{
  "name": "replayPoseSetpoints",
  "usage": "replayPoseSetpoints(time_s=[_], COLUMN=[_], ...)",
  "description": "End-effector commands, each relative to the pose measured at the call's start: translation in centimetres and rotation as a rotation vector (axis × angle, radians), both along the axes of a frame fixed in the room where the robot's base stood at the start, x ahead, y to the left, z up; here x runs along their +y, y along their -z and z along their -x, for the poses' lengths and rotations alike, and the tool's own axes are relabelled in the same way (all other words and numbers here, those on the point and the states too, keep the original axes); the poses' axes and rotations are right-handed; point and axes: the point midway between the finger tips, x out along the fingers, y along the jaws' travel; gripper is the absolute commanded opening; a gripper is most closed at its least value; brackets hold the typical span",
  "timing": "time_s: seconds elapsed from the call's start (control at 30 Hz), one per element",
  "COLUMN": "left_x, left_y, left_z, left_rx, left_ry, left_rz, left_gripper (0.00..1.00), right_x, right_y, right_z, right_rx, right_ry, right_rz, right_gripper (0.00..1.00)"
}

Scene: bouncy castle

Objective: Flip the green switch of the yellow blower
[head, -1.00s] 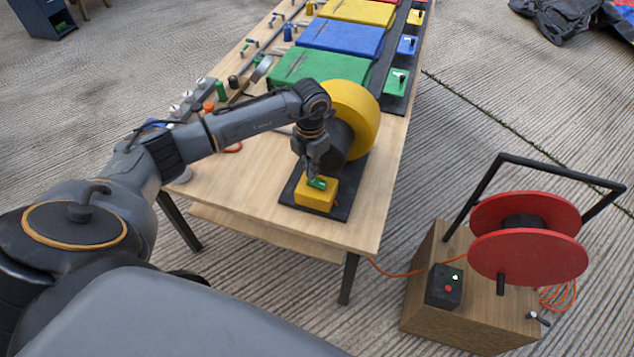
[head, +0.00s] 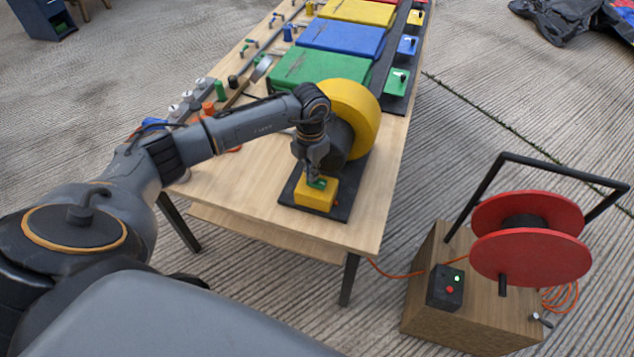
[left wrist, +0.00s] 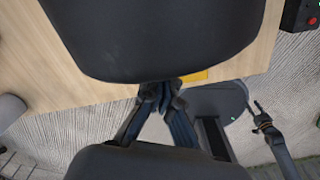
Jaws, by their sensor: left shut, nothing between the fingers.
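The yellow blower (head: 352,108) stands near the front end of the wooden table. Its yellow switch box (head: 313,198) sits on a black base plate in front of it, with the green switch (head: 321,184) on top. My left gripper (head: 315,178) points down from above at the green switch, very close to it or touching; I cannot tell which. It is shut and empty, and hides part of the switch. In the left wrist view its fingers (left wrist: 160,95) are together, with a strip of yellow (left wrist: 196,76) just behind them.
Green, blue and yellow flat blocks (head: 318,77) and small switches fill the far table (head: 250,190). A red cable reel (head: 525,255) on a wooden box stands at the right, with a black control box (head: 444,288). The table's front part is mostly clear.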

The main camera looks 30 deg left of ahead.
Motion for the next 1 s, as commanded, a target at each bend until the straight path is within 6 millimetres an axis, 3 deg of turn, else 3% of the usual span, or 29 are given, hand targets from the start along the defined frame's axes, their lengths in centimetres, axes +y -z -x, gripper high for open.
replayPoseSetpoints(time_s=[0.47,1.0], left_x=[0.0,0.0], left_y=[0.1,-4.2], left_z=[0.0,0.0], left_rx=[0.000,0.001], left_ry=[0.001,0.000], left_rz=[0.000,0.000], left_gripper=[0.00,0.00], right_x=[-0.1,-0.2], right_y=[0.0,-3.1], right_z=[0.0,0.0], right_rx=[0.000,0.000], right_ry=[0.000,0.000], right_rz=[0.001,0.003], right_gripper=[0.39,0.39])
